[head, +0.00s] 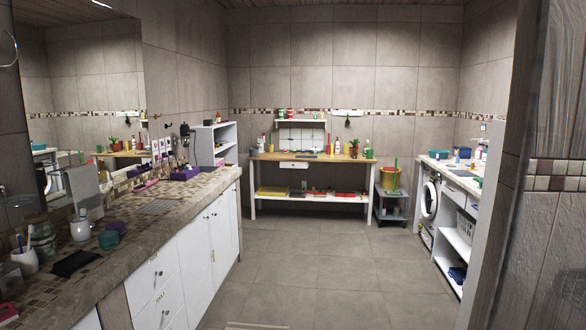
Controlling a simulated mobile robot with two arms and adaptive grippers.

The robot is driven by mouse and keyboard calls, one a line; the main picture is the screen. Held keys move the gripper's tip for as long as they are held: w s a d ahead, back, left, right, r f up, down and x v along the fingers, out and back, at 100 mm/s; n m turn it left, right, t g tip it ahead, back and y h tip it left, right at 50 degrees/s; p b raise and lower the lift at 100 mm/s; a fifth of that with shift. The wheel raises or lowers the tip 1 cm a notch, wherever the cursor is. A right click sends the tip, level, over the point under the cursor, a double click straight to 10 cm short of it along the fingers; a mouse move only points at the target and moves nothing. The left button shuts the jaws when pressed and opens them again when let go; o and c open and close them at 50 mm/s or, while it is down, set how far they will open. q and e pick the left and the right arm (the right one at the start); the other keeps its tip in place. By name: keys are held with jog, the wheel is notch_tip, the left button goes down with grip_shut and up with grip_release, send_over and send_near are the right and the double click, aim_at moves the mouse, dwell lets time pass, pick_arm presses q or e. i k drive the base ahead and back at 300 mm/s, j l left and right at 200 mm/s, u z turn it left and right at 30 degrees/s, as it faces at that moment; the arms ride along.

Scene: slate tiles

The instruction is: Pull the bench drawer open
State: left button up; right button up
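In the head view a workbench (330,158) with a wooden top and white legs stands against the far wall. A shallow white drawer (294,165) with a small dark handle hangs under the left part of its top. Its front looks flush, so it appears shut. A lower shelf (281,197) of the bench carries yellow and red items. Neither of my grippers is in the view.
A tiled counter (150,222) with white cupboards runs along the left. A washing machine (430,200) and white shelving (455,242) line the right. The middle floor (305,262) is clear.

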aim_at(292, 164)
jog(key=i+j, duration=0.5)
jog(key=i+j+u, duration=0.15)
jog(key=i+j, duration=0.3)
jog(key=i, duration=0.25)
jog(key=i+j+z, duration=0.1)
jog(key=i+z, duration=0.15)
jog(key=i, duration=5.9)
